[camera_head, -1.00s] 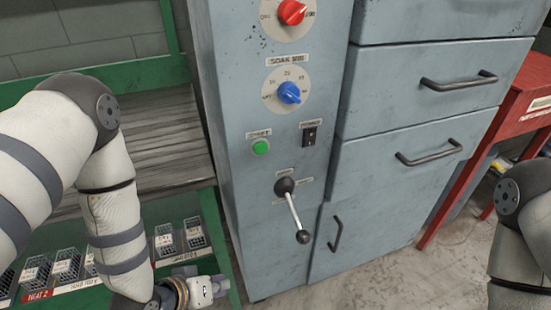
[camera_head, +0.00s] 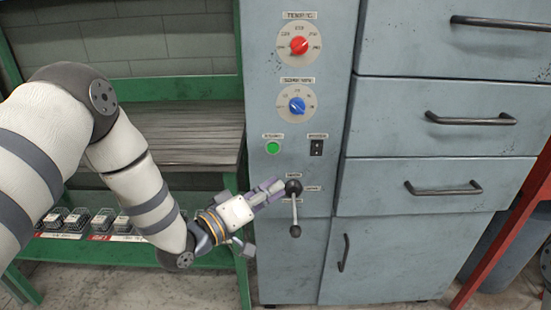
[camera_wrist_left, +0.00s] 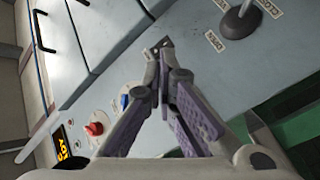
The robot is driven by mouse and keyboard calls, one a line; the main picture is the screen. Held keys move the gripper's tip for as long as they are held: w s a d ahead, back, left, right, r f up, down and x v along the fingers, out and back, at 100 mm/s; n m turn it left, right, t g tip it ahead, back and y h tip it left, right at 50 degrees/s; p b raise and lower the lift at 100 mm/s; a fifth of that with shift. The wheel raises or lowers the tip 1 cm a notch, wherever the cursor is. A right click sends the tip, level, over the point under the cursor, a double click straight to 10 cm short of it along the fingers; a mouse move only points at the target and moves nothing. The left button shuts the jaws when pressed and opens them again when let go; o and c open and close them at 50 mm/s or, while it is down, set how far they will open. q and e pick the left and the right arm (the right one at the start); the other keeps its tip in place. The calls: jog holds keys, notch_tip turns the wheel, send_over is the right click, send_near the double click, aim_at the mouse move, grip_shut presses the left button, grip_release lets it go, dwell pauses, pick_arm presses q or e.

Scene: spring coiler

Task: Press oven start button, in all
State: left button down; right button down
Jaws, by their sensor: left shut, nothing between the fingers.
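The green start button (camera_head: 273,148) is on the grey-blue oven panel, left of a black power switch (camera_head: 316,147), in the head view. My left gripper (camera_head: 279,187) is shut and empty, below the button and close to the black-knobbed lever (camera_head: 295,212). I cannot tell whether it touches the lever. In the left wrist view the closed fingertips (camera_wrist_left: 160,47) point at the panel, and the green button is not visible there. My right gripper is out of view.
A red dial (camera_head: 299,45) and a blue dial (camera_head: 297,106) sit above the button. Drawers with bar handles (camera_head: 471,118) are on the right. A green-framed shelf (camera_head: 170,86) with small wire baskets stands on the left.

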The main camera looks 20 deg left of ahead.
aim_at(273, 148)
pick_arm(q)
jog(key=shift+s+r, duration=0.1)
jog(key=shift+r, duration=0.65)
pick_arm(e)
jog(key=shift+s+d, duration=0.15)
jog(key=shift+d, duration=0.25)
